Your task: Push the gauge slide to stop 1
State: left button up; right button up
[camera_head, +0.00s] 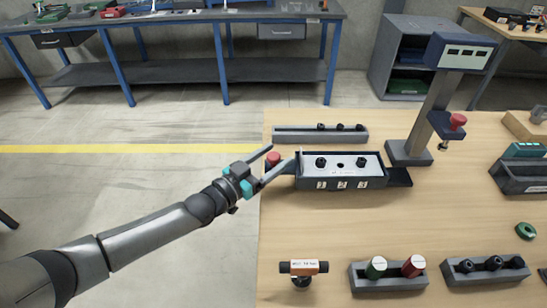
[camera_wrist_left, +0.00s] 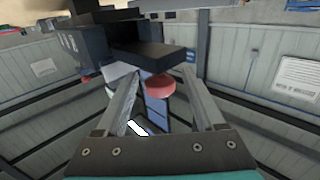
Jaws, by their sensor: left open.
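The gauge (camera_head: 340,182) is a dark block on the wooden table with a pale top plate, black knobs on it and labels 1, 2 and 3 on its front. A red knob (camera_head: 273,158) shows at its left end, apparently on the gauge slide, whose body is partly hidden by my fingers. My left gripper (camera_head: 281,156) is open at that end, with its fingers on either side of the red knob. The left wrist view shows the red knob (camera_wrist_left: 160,87) between the fingers under a dark bar (camera_wrist_left: 152,56). Whether a finger touches it I cannot tell. My right gripper is out of view.
A grey rail with black pegs (camera_head: 297,134) lies behind the gauge. A post with a display box (camera_head: 462,52) stands to its right. An orange-banded part (camera_head: 303,268) and a block with green and red cylinders (camera_head: 388,282) are in front. The table between is clear.

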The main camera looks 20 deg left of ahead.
pick_arm(q)
grip_shut()
dwell(0.7)
dwell(0.8)
